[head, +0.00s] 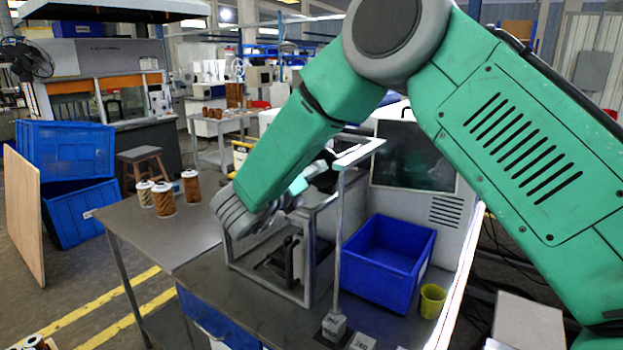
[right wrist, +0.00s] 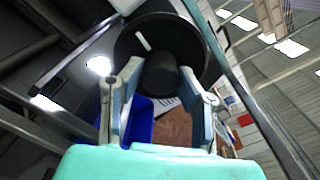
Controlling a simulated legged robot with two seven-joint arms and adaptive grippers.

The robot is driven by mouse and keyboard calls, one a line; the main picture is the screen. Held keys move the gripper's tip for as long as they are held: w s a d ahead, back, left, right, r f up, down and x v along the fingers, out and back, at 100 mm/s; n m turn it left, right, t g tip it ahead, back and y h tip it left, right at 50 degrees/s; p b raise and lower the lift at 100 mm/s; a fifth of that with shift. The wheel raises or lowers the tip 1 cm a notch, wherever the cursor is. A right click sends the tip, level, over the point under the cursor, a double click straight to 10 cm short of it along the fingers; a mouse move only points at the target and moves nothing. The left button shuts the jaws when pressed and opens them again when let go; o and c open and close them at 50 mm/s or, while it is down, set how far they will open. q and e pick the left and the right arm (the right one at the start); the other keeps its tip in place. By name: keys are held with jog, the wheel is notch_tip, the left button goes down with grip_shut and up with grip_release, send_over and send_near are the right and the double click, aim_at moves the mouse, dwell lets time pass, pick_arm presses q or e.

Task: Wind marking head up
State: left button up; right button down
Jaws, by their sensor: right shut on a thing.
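My right gripper (head: 312,180) is at the top of a grey metal frame (head: 310,270) on the bench, partly hidden by my own arm. In the right wrist view, the two fingers of my right gripper (right wrist: 162,92) stand on either side of a dark round knob (right wrist: 162,75) and are shut on it. The knob sits on a black handwheel (right wrist: 190,38) with a short white mark on its face. A black device, seemingly the marking head (head: 285,262), stands low inside the frame. My left gripper is not in view.
A thin post (head: 339,240) with a flat top stands right of the frame. Beyond it are a blue bin (head: 428,245) and a yellow cup (head: 432,301). Several filter cartridges (head: 163,201) stand on the left table. A grey machine (head: 450,215) closes off the back.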

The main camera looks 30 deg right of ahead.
jog(key=n, duration=0.3)
jog(key=shift+f, duration=0.15)
jog(key=n, duration=0.3)
jog(key=shift+n, duration=0.3)
jog(key=n+p, duration=0.1)
jog(key=n, duration=0.2)
jog(key=shift+s+p, duration=0.1)
jog(key=shift+p, duration=0.25)
jog(key=n+p, duration=0.2)
jog(key=n, duration=0.2)
jog(key=n+p, duration=0.2)
jog(key=n, duration=0.1)
jog(key=shift+r+n, duration=0.2)
jog(key=shift+n, duration=0.1)
jog(key=n+p, duration=0.2)
jog(key=n, duration=0.2)
jog(key=shift+n+p, duration=0.3)
jog(key=n+p, duration=0.2)
jog(key=n, duration=0.1)
jog(key=shift+n+p, duration=0.65)
jog(key=shift+n, duration=1.05)
jog(key=shift+w, duration=0.2)
